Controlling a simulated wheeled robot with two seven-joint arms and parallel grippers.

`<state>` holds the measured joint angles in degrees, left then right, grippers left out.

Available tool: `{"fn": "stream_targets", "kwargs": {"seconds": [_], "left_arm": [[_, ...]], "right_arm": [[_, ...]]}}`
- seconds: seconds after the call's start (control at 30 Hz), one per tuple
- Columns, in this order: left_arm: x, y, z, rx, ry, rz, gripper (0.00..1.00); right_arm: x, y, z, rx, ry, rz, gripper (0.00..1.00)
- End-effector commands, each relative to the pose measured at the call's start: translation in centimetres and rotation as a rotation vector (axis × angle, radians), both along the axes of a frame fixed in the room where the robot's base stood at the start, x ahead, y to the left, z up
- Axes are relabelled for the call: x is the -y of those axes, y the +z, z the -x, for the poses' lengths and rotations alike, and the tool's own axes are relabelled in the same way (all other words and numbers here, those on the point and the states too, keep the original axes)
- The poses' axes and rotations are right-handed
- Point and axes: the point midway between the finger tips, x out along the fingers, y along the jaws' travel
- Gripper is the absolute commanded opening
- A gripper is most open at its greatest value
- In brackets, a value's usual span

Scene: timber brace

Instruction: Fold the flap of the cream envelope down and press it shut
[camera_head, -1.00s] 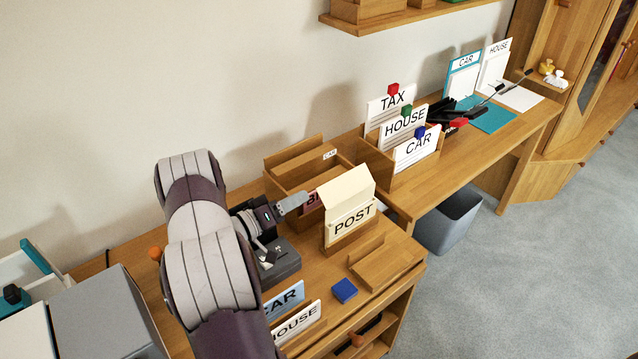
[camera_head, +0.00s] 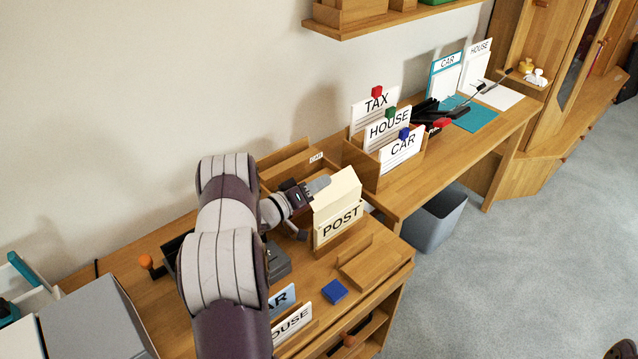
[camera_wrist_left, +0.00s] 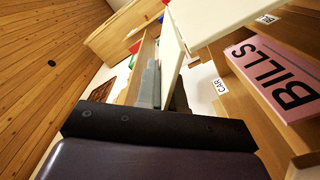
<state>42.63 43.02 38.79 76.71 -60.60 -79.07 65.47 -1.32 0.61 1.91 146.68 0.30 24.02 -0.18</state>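The cream envelope (camera_head: 338,228), marked POST, stands upright in a wooden holder on the desk. Its flap (camera_head: 337,192) is raised above the POST face, not lying against it. My left gripper (camera_head: 318,186) is at the flap's upper left edge. Its grey fingers look shut with nothing between them. In the left wrist view the fingers (camera_wrist_left: 151,84) are close beside the cream panels of the envelope (camera_wrist_left: 168,48); I cannot tell whether they touch.
A wooden box with a pink BILLS card (camera_wrist_left: 280,78) is beside the envelope. A file rack (camera_head: 388,165) with TAX, HOUSE and CAR cards stands behind to the right. A blue block (camera_head: 334,291) and wooden tray (camera_head: 372,262) are in front. A grey bin (camera_head: 435,220) is on the floor.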

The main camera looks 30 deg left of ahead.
Motion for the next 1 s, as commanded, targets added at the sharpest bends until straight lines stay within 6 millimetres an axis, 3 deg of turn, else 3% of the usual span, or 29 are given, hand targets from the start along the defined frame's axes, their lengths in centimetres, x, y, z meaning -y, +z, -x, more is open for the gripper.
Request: {"fn": "stream_targets", "kwargs": {"seconds": [0.37, 1.0], "left_arm": [[0.2, 0.2, 0.1, 0.013, 0.0, -0.044, 0.0], [2.2, 1.4, 0.6, 0.134, -0.001, -0.46, 0.0]], "right_arm": [[0.0, -0.1, 0.0, 0.0, 0.0, 0.0, 0.0], [0.0, -1.0, 0.0, 0.0, 0.0, 0.0, 0.0]]}}
